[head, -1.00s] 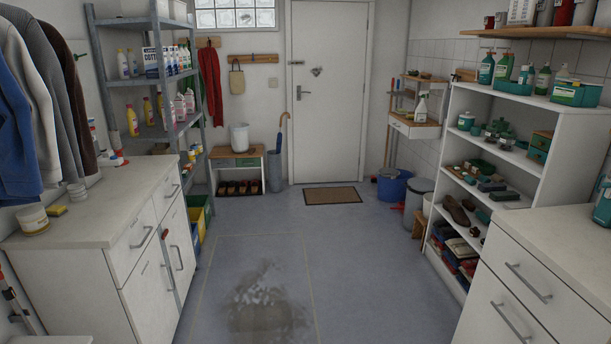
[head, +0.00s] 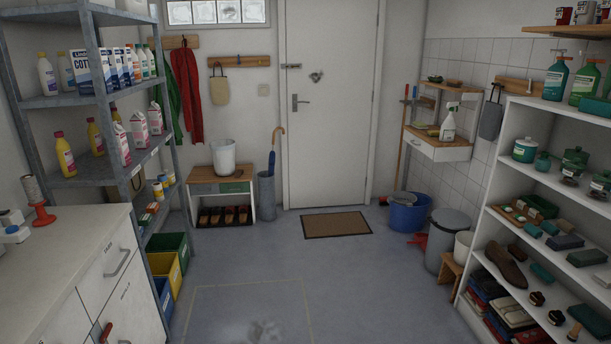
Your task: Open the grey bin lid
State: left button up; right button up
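The grey bin (head: 445,246) stands on the floor at the right, between the blue bucket and the white shelf unit. Its round, darker grey lid (head: 451,218) lies flat on top and looks shut. A white pot and a small wooden stool hide part of the bin's right side. Neither of my grippers shows in the head view.
The blue bucket (head: 408,213) stands behind the bin, with something red (head: 417,241) on the floor beside it. The wooden stool (head: 452,274) and white shelf unit (head: 487,215) stand close on the right. The middle floor (head: 330,270) is clear up to the doormat (head: 336,224).

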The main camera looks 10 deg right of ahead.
aim_at(452, 219)
jog(key=i+z, duration=0.15)
jog(key=i, duration=0.8)
jog(key=i+j+z, duration=0.1)
jog(key=i, duration=0.8)
jog(key=i+z, duration=0.25)
jog(key=i, duration=0.75)
jog(key=i+j+z, duration=0.1)
jog(key=i+z, duration=0.2)
jog(key=i, duration=0.7)
jog(key=i+j+z, duration=0.1)
jog(key=i+z, duration=0.2)
jog(key=i, duration=0.25)
jog(key=i+j+z, duration=0.25)
jog(key=i, duration=0.35)
